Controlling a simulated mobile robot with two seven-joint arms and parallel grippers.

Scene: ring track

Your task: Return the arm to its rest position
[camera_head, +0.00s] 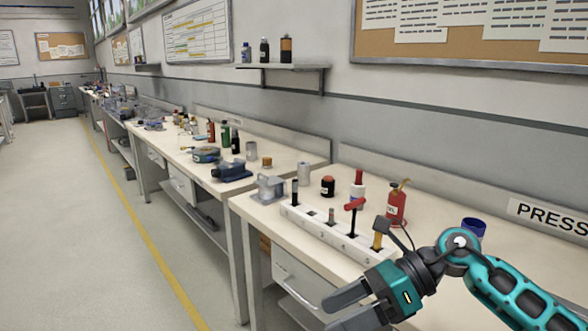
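My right arm (510,290), teal and black, comes in from the lower right. It reaches across the front edge of the near bench. My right gripper (334,313) points left, low in the picture. Its two dark fingers are apart, and I see nothing held between them. The lower finger is partly cut off by the picture's bottom edge. My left gripper and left arm are not in view.
A red bottle (396,208) and blue cup (473,229) stand behind. The floor (90,250) at left is clear.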

